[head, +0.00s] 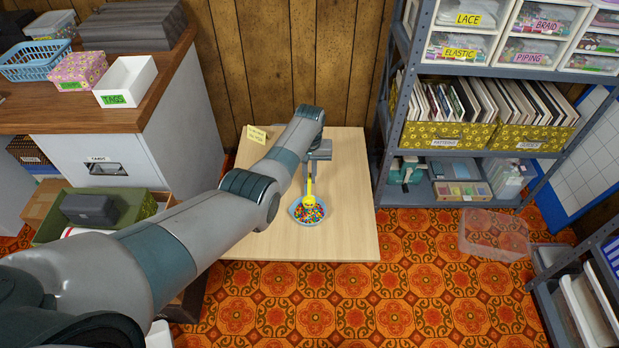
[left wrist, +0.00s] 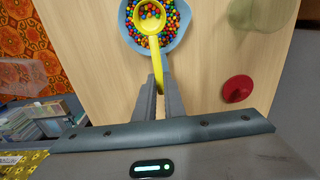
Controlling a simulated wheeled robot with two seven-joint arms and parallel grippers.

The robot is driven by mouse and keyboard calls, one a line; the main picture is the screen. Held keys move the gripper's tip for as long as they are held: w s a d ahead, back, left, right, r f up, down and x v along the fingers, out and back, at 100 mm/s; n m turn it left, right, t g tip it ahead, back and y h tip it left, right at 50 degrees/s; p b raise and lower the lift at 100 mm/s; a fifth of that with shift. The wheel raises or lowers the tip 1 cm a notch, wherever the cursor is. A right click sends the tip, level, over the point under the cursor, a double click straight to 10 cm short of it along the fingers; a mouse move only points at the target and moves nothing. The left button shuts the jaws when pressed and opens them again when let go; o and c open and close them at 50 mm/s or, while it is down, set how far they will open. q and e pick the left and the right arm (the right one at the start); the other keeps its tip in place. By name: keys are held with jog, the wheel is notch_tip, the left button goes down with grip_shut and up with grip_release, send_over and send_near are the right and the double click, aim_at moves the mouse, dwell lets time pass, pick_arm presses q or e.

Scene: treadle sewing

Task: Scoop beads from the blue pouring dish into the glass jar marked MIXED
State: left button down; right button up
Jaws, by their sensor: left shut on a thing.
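The blue pouring dish (head: 294,213) holds many multicoloured beads and sits near the right side of the light wooden table; it also shows in the left wrist view (left wrist: 183,32). My left gripper (head: 309,180) is shut on the handle of a yellow scoop (head: 309,199). In the left wrist view the scoop (left wrist: 156,52) has several beads in its bowl, which is over or in the beads; its exact height is unclear. A greenish see-through round thing (left wrist: 258,12) may be the glass jar; no MIXED marking is readable. My right gripper is not in view.
A red disc (left wrist: 237,88) lies on the table. A note card (head: 257,134) is at the table's back left. Metal shelving (head: 447,195) with boxes stands to the right, and a cabinet (head: 100,160) to the left. My left arm covers much of the table.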

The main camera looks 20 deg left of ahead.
pick_arm(q)
jog(key=shift+w+r, duration=0.1)
jog(key=shift+r, duration=0.35)
dwell(0.3)
jog(key=shift+a+r, duration=0.1)
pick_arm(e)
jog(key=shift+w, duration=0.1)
